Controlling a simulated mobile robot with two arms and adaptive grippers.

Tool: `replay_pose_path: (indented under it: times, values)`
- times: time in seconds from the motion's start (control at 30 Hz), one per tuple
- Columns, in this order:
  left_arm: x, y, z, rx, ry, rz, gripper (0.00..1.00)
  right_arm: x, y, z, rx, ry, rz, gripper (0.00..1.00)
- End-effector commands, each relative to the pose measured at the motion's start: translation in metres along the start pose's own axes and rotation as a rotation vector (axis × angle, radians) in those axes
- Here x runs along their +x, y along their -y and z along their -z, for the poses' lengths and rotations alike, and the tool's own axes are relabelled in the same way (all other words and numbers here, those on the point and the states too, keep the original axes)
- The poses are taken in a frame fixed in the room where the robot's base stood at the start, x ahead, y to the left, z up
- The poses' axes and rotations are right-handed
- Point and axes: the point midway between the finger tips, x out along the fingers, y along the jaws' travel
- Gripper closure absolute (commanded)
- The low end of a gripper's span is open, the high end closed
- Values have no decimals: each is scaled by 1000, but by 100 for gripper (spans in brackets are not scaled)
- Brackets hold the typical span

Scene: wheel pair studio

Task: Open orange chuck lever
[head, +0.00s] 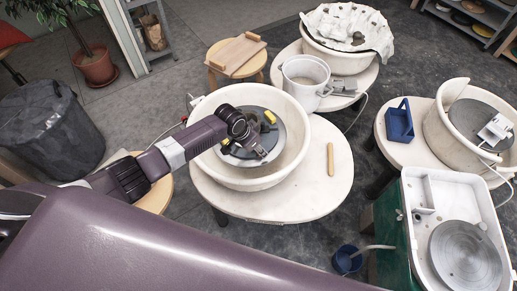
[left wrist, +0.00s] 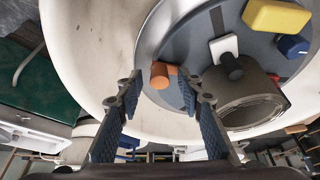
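The orange chuck lever (left wrist: 161,74) is a short rounded piece over the rim of the grey wheel head (left wrist: 160,40) in the left wrist view. I cannot make it out in the head view, where my arm covers part of the wheel. My left gripper (left wrist: 160,84) is open, its blue-padded fingertips on either side of the lever. A gap shows at the left finger; the right fingertip looks very close to the lever, and contact cannot be told. In the head view my left gripper (head: 261,150) is low over the wheel. My right gripper is not in view.
A yellow block (left wrist: 276,16), a blue block (left wrist: 292,46) and a white piece (left wrist: 223,47) sit on the wheel close by. The cream basin (head: 298,174) surrounds the wheel.

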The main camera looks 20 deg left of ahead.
Motion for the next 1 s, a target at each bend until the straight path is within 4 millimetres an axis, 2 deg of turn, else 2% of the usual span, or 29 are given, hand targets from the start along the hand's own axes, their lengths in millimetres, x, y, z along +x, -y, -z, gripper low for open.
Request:
replay_pose_path:
  times: [0.33,0.63,1.0]
  values:
    - [4,0,0,1,0,0,66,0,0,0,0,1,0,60]
    - [4,0,0,1,0,0,99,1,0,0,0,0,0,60]
    - [4,-1,0,-2,1,1,100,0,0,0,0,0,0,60]
